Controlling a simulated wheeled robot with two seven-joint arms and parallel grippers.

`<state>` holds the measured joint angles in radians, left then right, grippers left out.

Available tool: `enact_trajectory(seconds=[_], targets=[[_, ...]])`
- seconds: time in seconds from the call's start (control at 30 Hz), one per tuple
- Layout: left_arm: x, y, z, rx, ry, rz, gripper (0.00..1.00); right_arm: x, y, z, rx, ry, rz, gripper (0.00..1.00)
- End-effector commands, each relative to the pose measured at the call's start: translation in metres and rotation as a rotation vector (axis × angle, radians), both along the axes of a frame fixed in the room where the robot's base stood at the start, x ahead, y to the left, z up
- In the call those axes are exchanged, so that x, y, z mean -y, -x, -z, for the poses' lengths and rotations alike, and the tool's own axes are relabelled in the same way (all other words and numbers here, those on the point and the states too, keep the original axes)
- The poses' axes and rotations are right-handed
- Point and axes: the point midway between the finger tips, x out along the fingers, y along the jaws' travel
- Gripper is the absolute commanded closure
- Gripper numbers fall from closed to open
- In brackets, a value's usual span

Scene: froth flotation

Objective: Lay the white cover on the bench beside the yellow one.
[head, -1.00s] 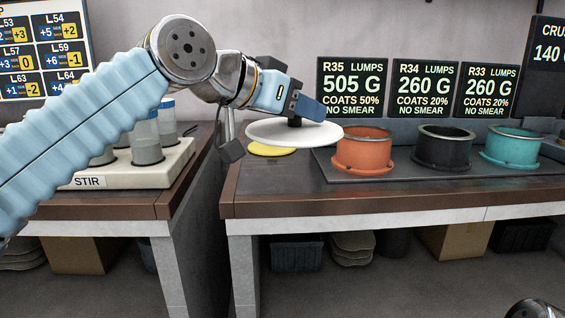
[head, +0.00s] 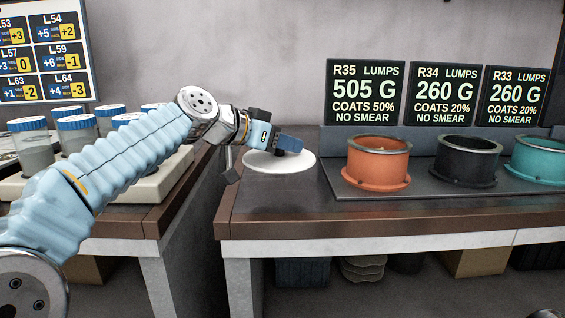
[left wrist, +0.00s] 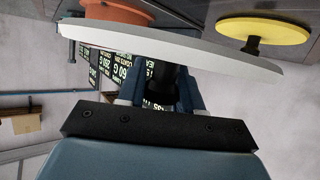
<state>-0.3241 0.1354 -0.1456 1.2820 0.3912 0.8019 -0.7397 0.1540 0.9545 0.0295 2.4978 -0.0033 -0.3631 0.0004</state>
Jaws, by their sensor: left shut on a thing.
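The white cover (head: 272,164) is a round disc near the left end of the right-hand bench (head: 330,212). My left gripper (head: 289,146) is above it, shut on its dark knob. In the left wrist view, the white cover (left wrist: 180,45) spans the top, with the knob between my blue fingers (left wrist: 165,80). The yellow cover (left wrist: 264,28), a disc with a black knob, shows beside the white one there. The yellow cover is hidden in the head view now. I cannot tell whether the white cover touches the bench. My right gripper is out of view.
An orange pot (head: 377,163), a black pot (head: 466,161) and a teal pot (head: 545,160) stand on a dark tray (head: 430,188) to the right. Signs stand behind them. Capped jars (head: 77,135) stand on the left bench, across a gap. The bench front is clear.

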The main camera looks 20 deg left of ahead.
Motion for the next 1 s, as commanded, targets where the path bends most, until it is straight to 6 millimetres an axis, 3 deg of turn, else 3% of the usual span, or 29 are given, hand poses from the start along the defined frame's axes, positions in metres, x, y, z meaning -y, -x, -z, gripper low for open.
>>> enact_trajectory(seconds=[0.33,1.0], targets=[[-0.006,-0.008,0.041,0.001,0.001,0.000,1.00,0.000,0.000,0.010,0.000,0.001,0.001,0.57],[-0.006,-0.008,0.053,0.001,0.000,0.000,1.00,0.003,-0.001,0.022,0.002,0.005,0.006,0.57]])
